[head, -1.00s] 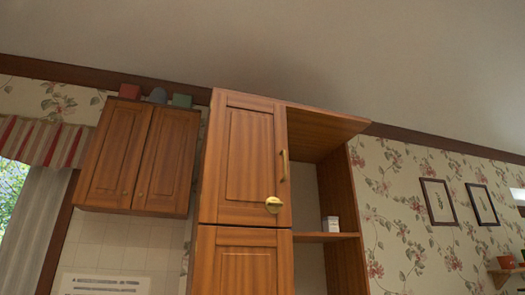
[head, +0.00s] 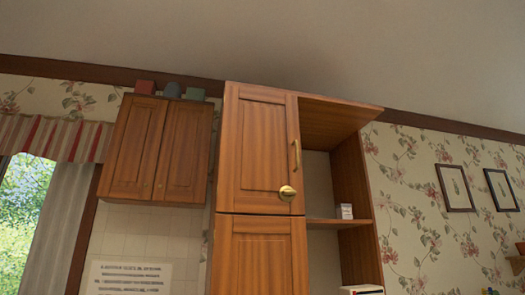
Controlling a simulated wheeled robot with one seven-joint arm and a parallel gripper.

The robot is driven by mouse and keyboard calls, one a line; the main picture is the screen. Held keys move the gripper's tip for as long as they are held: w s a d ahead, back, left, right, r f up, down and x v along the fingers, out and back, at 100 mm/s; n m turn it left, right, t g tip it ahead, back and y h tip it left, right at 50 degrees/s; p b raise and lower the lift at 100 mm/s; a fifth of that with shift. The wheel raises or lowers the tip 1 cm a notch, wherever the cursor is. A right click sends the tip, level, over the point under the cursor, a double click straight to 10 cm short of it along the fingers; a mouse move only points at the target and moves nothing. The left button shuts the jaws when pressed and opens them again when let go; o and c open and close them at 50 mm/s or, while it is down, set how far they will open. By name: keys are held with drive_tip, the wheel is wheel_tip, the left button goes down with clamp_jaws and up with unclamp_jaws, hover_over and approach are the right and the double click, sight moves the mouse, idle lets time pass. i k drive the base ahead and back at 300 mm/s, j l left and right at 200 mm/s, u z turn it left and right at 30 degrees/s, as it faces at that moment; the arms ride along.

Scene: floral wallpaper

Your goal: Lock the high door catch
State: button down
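The brass door catch (head: 288,193) is a round gold piece at the lower right of the upper door (head: 258,145) of a tall wooden cabinet. A vertical brass handle (head: 296,155) stands above it on the same door. The door looks shut. The catch's turned position is too small to tell. My gripper is not in view.
Open shelves right of the door hold a small white box (head: 344,211) and another box (head: 361,290) lower down. A wall cabinet (head: 157,148) hangs to the left, with several small containers on top. Framed pictures (head: 455,187) hang on the right wall.

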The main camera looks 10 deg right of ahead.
sight(287, 194)
drive_tip(key=i+l+u, duration=0.2)
drive_tip(key=i+u, duration=0.15)
drive_tip(key=i+l+u, duration=0.7)
